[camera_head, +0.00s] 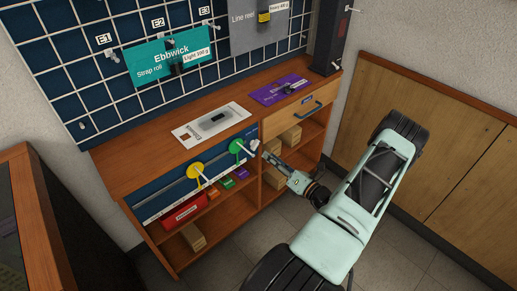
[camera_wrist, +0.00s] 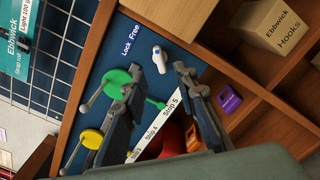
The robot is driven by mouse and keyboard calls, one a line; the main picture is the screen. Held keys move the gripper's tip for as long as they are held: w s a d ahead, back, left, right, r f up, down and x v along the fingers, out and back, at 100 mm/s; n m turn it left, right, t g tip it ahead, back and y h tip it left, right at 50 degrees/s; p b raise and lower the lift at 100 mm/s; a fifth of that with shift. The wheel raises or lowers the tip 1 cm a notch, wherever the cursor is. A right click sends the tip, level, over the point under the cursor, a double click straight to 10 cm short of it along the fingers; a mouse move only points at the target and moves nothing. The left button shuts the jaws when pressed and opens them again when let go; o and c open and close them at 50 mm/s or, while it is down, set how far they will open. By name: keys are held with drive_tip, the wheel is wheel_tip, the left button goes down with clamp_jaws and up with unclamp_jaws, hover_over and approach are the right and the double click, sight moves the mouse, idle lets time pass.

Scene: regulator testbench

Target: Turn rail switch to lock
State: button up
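The rail switch (camera_wrist: 159,59) is a small white knob with a blue mark on the blue panel, beside a label reading "Lock" and "Free" (camera_wrist: 131,39). I cannot tell for certain which word it points at. In the head view it is a small pale knob (camera_head: 255,145) at the right end of the blue front panel. My gripper (camera_wrist: 158,76) is open, its two dark fingers pointing toward the knob from either side. The fingers appear empty; I cannot tell whether they touch it. In the head view my gripper (camera_head: 268,156) is close to the knob.
A green disc (camera_wrist: 117,82) with a lever sits close by the left finger, and a yellow disc (camera_wrist: 91,139) further along the white stop rail (camera_wrist: 166,110). Shelves with boxes (camera_wrist: 267,25) are to the right. A drawer with a blue handle (camera_head: 311,109) is right of the panel.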

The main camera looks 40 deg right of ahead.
sight(257, 146)
drive_tip(key=w, duration=0.7)
drive_tip(key=shift+w+a+b, duration=0.3)
drive_tip(key=shift+w+b, duration=0.05)
drive_tip(key=shift+w, duration=0.05)
drive_tip(key=shift+c, duration=0.3)
clamp_jaws()
